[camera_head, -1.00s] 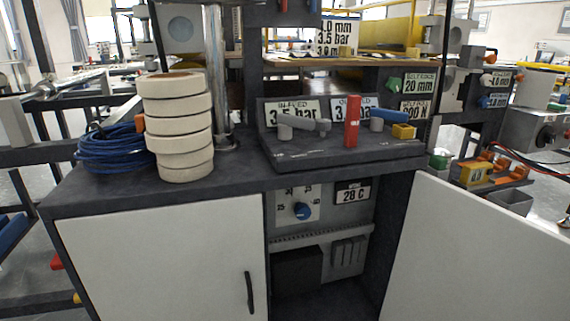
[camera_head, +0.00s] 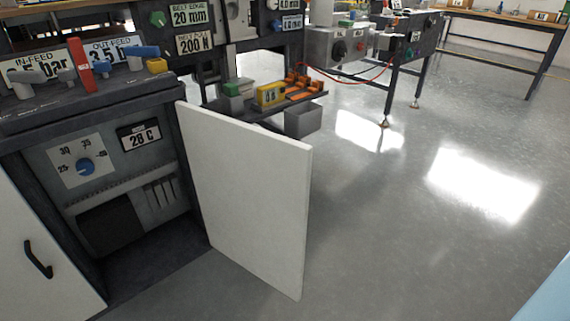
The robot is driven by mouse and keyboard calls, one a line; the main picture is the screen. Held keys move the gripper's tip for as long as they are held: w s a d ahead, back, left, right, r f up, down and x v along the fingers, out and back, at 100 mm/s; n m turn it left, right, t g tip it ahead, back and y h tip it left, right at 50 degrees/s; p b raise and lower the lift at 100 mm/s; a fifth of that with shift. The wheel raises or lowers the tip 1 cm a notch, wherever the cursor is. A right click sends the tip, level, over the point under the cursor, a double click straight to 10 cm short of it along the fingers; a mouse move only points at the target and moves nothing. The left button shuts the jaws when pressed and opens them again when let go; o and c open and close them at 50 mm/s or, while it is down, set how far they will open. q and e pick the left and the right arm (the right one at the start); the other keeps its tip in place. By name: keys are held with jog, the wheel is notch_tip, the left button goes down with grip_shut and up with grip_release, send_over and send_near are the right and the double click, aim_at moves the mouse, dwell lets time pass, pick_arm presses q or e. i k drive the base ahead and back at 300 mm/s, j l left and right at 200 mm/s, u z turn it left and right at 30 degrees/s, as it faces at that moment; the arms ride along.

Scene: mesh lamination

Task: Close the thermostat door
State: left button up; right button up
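The thermostat door (camera_head: 245,200) is a plain white panel hinged at the right side of the dark cabinet. It stands wide open, swung out over the floor to the right. Inside the open compartment, the thermostat dial (camera_head: 85,167) has a blue knob on a white scale plate. A small display (camera_head: 139,136) beside it reads 28 C. The other white cabinet door (camera_head: 40,255), with a black handle (camera_head: 38,259), is at the lower left and looks shut. Neither of my grippers is in view.
Behind the door are a grey bin (camera_head: 303,120) and a shelf with yellow and orange parts (camera_head: 270,95). The shiny floor (camera_head: 400,220) to the right is clear.

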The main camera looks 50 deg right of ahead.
aim_at(252, 183)
jog(key=l+u, duration=0.1)
jog(key=l, duration=0.3)
jog(key=k+l+u, duration=0.1)
jog(key=l, duration=0.25)
jog(key=k+l+u, duration=0.15)
jog(key=l, duration=0.2)
jog(key=k+l+u, duration=0.1)
jog(key=l, duration=0.25)
jog(key=k+l+u, duration=0.1)
jog(key=l, duration=0.25)
jog(key=i+l+u, duration=0.1)
jog(key=l, duration=0.35)
jog(key=i+l+u, duration=0.1)
jog(key=l, duration=0.3)
jog(key=i+l+u, duration=0.1)
jog(key=l, duration=0.65)
jog(key=k+l+u, duration=0.1)
jog(key=l, duration=0.25)
jog(key=k+l, duration=0.1)
jog(key=l, duration=0.2)
jog(key=u, duration=0.05)
